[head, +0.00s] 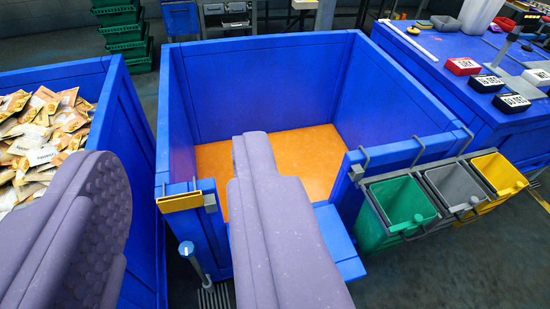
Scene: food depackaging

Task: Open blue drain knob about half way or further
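The blue drain knob (186,248) is a small blue cap on a grey stem, low in the head view, left of centre. It stands beside a slotted floor grate (214,297) at the outer foot of the open blue bin. How far the knob is turned cannot be told. My gripper (182,170) shows as two purple fingers spread wide apart, open, with nothing between them. The knob appears between the two fingers in the picture, apparently well below them and not touched.
A large blue bin (260,85) with an orange floor stands ahead. A blue bin of food packets (35,130) is at left. Green, grey and yellow bins (402,215) hang at right. A blue table (440,55) with labelled blocks is behind them. Dark floor is clear at lower right.

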